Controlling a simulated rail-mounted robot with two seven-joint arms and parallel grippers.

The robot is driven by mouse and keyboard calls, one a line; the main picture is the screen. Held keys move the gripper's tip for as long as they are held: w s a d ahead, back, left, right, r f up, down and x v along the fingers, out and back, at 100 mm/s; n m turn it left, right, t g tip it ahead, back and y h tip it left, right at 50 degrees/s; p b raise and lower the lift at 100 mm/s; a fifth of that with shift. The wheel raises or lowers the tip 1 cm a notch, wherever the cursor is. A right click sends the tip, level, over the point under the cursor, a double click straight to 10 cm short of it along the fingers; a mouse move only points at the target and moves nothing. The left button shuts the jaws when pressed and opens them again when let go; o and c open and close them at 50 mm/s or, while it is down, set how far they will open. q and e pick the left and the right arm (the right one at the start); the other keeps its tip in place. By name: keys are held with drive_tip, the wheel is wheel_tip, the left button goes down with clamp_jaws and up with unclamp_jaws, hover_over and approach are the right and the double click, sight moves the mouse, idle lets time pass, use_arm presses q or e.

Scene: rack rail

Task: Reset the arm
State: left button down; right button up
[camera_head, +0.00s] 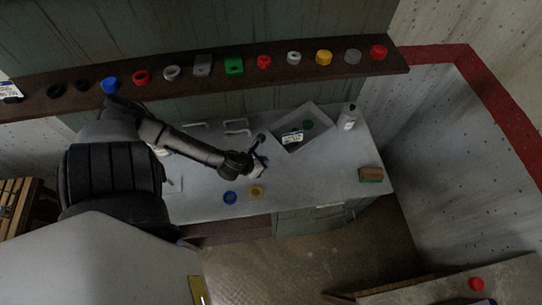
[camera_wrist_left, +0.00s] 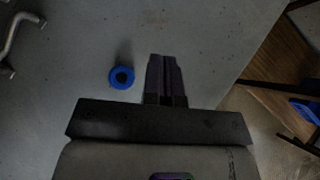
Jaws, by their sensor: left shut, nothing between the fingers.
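My left arm reaches in from the left over the grey worktop (camera_head: 205,205) in the head view. Its gripper (camera_head: 262,165) is above the worktop, left of the grey tray. In the left wrist view the gripper's two fingers (camera_wrist_left: 165,72) are shut together with nothing between them. A blue ring (camera_wrist_left: 122,77) lies on the worktop just left of the fingers in that view. My right gripper is not in view.
A shelf (camera_head: 215,92) holds a row of coloured parts above the worktop. The tray (camera_head: 322,128) holds a green part and a labelled dark item. A white bottle (camera_head: 348,117) stands at right, with a brown-green block (camera_head: 370,174) nearer. Metal handles (camera_head: 237,126) are behind.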

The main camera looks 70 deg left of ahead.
use_arm(q)
drive_tip(key=shift+s+d+r, duration=0.1)
drive_tip(key=shift+s+r, duration=0.1)
drive_tip(key=s+d+r+n+g+h+p, duration=0.1)
drive_tip(key=s+d+r+n+p, duration=0.1)
drive_tip(key=d+r+n, duration=0.4)
drive_tip(key=s+d+r+n+g+p, duration=0.2)
drive_tip(key=d+r+n+p, duration=0.3)
drive_tip(key=n, duration=0.9)
drive_tip(key=s+d+r+n+g+h+p, duration=0.1)
drive_tip(key=s+d+r+n+g+p, duration=0.1)
drive_tip(key=d+r+n, duration=0.7)
drive_tip(key=shift+s+d+n+h+p, duration=0.3)
drive_tip(key=shift+s+d+n+p, duration=0.2)
drive_tip(key=shift+s+n+p, duration=0.4)
drive_tip(key=shift+w, duration=0.15)
